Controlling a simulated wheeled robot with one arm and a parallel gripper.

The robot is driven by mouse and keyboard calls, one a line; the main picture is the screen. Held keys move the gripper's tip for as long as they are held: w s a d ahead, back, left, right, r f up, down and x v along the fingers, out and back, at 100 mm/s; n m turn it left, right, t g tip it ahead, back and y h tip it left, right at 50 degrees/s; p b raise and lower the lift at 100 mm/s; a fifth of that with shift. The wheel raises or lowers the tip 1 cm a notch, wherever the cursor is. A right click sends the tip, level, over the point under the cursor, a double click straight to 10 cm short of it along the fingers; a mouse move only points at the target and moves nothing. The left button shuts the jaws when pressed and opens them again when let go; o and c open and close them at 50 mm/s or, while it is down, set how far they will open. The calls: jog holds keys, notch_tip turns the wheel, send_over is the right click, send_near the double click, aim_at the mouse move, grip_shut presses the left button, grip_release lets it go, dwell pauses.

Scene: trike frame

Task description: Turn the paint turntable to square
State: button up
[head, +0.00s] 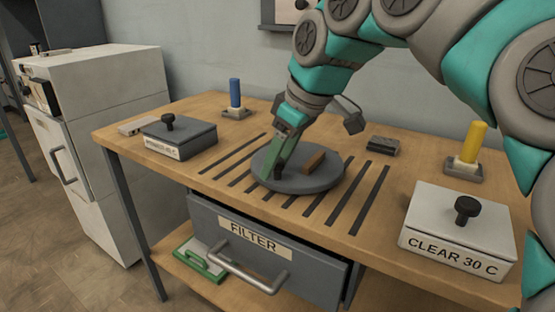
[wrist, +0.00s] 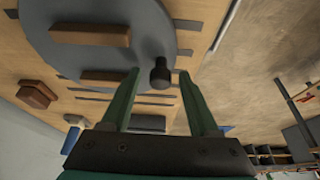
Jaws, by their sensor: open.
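The paint turntable (head: 335,182) is a round grey disc on the bench top, and it fills the upper left of the wrist view (wrist: 45,22). A brown block (head: 314,161) lies on it, slanted to the bench's dark stripes; it also shows in the wrist view (wrist: 90,34). A short dark knob (wrist: 160,73) stands near the disc's edge. My gripper (head: 279,168) reaches down over the left part of the disc. In the wrist view its open fingers (wrist: 160,75) stand either side of the knob, with gaps on both sides. The head view largely hides the knob.
A grey lidded box (head: 180,138) stands left, and a CLEAR 30 C box (head: 455,222) at the right front. A blue cylinder (head: 235,93) and a yellow cylinder (head: 473,141) stand in holders. The FILTER drawer (head: 300,262) sticks out below the bench. Dark stripes (head: 357,207) run beside the disc.

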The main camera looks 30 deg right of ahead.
jog(key=v, duration=0.7)
jog(key=shift+r, duration=0.2)
dwell(0.4)
